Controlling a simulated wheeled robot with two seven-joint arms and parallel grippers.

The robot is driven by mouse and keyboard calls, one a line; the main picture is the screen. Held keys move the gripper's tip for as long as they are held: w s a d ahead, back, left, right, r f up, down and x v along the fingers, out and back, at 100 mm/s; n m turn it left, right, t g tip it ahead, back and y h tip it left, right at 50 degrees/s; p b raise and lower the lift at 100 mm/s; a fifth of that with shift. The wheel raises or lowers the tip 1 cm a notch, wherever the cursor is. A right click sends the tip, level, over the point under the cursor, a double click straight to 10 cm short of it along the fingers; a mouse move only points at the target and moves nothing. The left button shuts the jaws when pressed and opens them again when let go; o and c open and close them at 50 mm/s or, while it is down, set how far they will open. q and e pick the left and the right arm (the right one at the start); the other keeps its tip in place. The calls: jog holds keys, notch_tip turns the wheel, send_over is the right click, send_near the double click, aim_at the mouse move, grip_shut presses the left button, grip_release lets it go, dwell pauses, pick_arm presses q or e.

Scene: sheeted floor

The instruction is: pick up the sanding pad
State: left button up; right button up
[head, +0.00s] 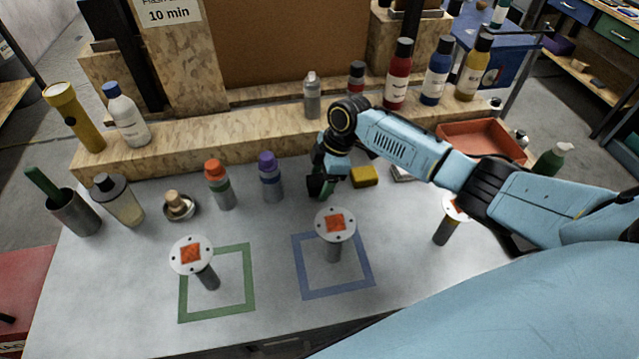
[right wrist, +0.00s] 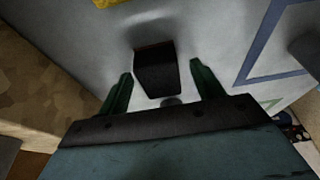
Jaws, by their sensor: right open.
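A dark block that looks like the sanding pad (right wrist: 156,72) shows in the right wrist view, on the grey tabletop between the two green fingers of my right gripper (right wrist: 162,70). The fingers are apart, with a gap on each side of the pad. In the head view my right gripper (head: 321,186) points down near the back of the table, left of a yellow sponge-like block (head: 365,177). It hides the pad there. My left gripper is in neither view.
A wooden ledge (head: 215,135) with several bottles runs behind the table. Spray cans (head: 270,178) stand left of my right gripper. A disc-topped post (head: 335,240) stands in front of it in a blue square. An orange tray (head: 482,141) is at the back right.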

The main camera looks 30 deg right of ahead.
aim_at(322, 179)
jog(key=c, duration=1.1)
jog(key=shift+o, duration=0.2)
jog(key=shift+r, duration=0.1)
notch_tip(322, 179, up, 10)
jog(key=shift+p, duration=0.4)
